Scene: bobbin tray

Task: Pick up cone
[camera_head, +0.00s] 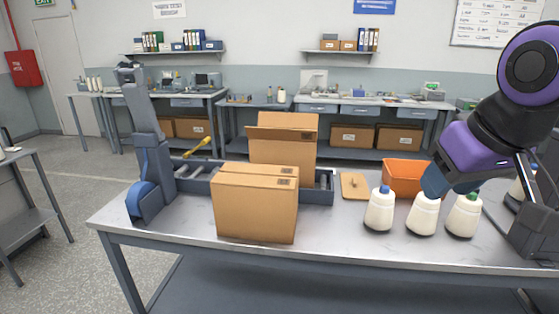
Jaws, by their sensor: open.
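Three white, tapering, bottle-shaped pieces stand upright in a row on the right of the workbench; they are the most cone-like things in view. The left cone (379,212) has a blue tip, and the right cone (464,216) has a green tip. The middle cone (423,216) has its top hidden by the end of my purple and black arm. My gripper (436,184) is at that arm's lower end, over or in front of the middle cone's top. It is open, but its fingers are hard to make out. I cannot tell whether it touches the cone.
An orange bin (404,171) stands just behind the cones, and a tan board (354,186) lies left of it. Cardboard boxes (255,205) fill the bench's middle. A blue-grey upright device (152,170) stands left. Bare bench (335,235) shows between boxes and cones.

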